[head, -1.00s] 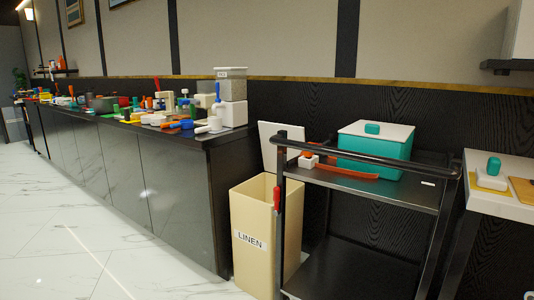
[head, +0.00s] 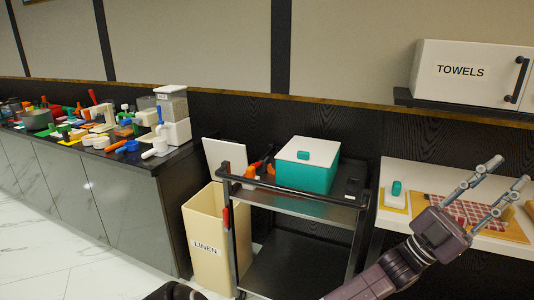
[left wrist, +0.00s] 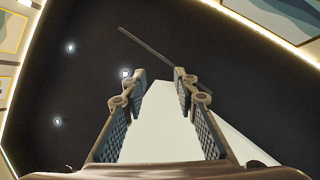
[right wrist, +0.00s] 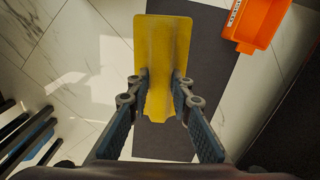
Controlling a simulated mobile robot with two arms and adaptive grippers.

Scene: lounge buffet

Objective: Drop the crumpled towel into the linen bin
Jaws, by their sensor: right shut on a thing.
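The linen bin (head: 205,225) is a tall cream bin with a LINEN label, open at the top, between the counter and the cart. A red-and-white checked cloth (head: 472,213) lies on a wooden board on the white table at right; my left gripper partly covers it, and I cannot tell how crumpled it is. My left gripper (head: 505,172) is open, in front of the cloth in the head view. It also shows open and empty in the left wrist view (left wrist: 158,75). My right gripper (right wrist: 160,80), in the right wrist view only, is shut on a flat yellow thing (right wrist: 163,45).
A black cart (head: 300,203) with a teal, white-lidded box (head: 305,175) stands right of the bin. A TOWELS cabinet (head: 465,75) hangs above the white table (head: 400,168). The counter (head: 130,205) at left is cluttered. An orange container (right wrist: 258,22) shows in the right wrist view.

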